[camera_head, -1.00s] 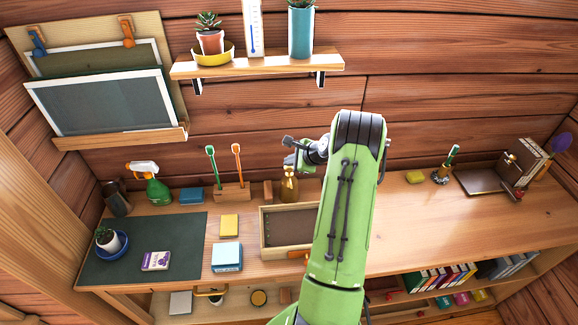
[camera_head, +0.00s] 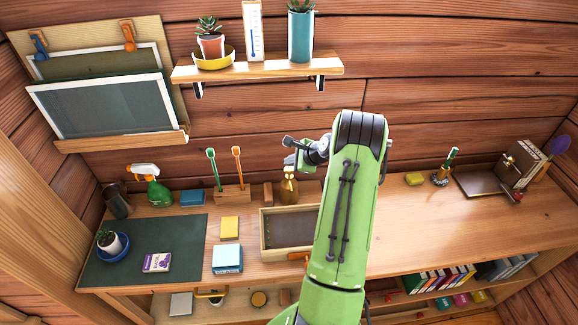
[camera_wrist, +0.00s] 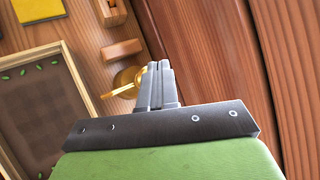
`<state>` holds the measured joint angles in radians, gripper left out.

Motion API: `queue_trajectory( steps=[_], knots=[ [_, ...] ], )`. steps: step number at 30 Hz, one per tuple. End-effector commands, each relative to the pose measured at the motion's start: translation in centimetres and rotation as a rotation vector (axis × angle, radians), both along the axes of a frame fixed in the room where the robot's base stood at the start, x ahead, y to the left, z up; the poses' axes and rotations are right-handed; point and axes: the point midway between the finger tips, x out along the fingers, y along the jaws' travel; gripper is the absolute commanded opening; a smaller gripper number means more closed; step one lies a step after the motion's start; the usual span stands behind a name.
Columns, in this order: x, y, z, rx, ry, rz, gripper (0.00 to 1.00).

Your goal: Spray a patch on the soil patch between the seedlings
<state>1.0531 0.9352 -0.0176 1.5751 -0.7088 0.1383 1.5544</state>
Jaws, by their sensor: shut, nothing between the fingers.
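A shallow wooden tray (camera_head: 263,238) of dark soil (camera_head: 293,228) stands on the desk, its right side hidden behind my arm. In the wrist view the soil (camera_wrist: 30,115) shows small green seedlings (camera_wrist: 22,72) along its edges. An amber-gold spray bottle (camera_head: 289,190) stands upright behind the tray; in the wrist view the bottle (camera_wrist: 124,80) is partly covered by my fingers. My gripper (camera_head: 290,160) is above the bottle, near the back wall; its fingers (camera_wrist: 155,68) are shut and empty. I cannot tell whether they touch the bottle. A green spray bottle (camera_head: 158,190) with a white head stands farther left.
A wooden holder (camera_head: 232,194) with two upright tools and a small brown block (camera_head: 268,193) stand left of the amber bottle. A shelf (camera_head: 257,68) with pots overhangs the back. The desk's right middle is clear.

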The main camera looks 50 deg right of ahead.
Motion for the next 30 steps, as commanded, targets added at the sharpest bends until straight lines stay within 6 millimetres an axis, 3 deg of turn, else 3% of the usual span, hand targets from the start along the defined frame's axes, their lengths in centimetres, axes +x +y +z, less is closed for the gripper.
queue_trajectory(
  steps=[8,22,30],
  knots=[
    [0.0,0.0,0.5,0.001,-0.001,0.001,0.00],
    [0.0,0.0,6.0,0.001,-0.001,0.001,0.00],
    [0.0,0.0,5.9,0.001,-0.001,0.001,0.00]
  ],
)
